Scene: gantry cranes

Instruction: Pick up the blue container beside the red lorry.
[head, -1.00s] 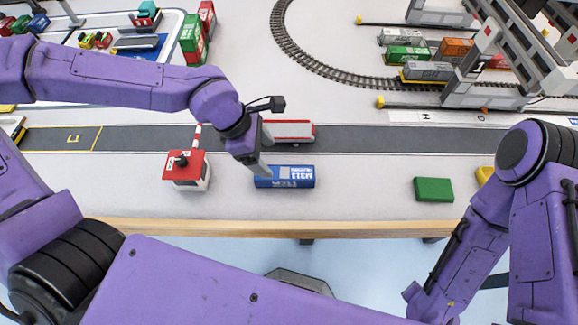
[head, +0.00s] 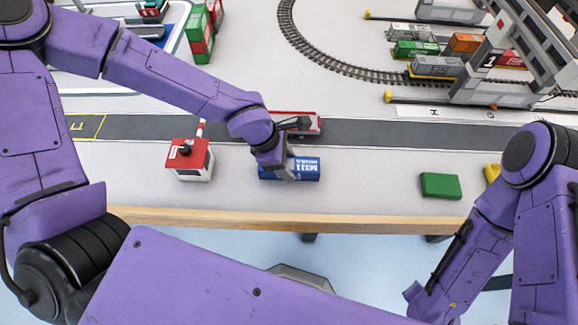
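The blue container (head: 306,168) with white lettering lies on the pale table, in front of the grey road. The red lorry (head: 309,123) stands on the road just behind it, partly covered by my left arm. My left gripper (head: 283,172) points down at the blue container and overlaps its left-middle part in the head view. Its fingertips are small and partly hidden, so I cannot tell whether they are open or shut, or touch the container. My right arm is at the right edge, and its gripper is out of view.
A red-roofed white hut (head: 190,160) with a barrier post stands left of the container. A green block (head: 440,186) lies to the right, with a yellow one (head: 492,173) beside it. The wooden table edge (head: 340,221) runs in front. A gantry crane (head: 490,60) stands at the back right.

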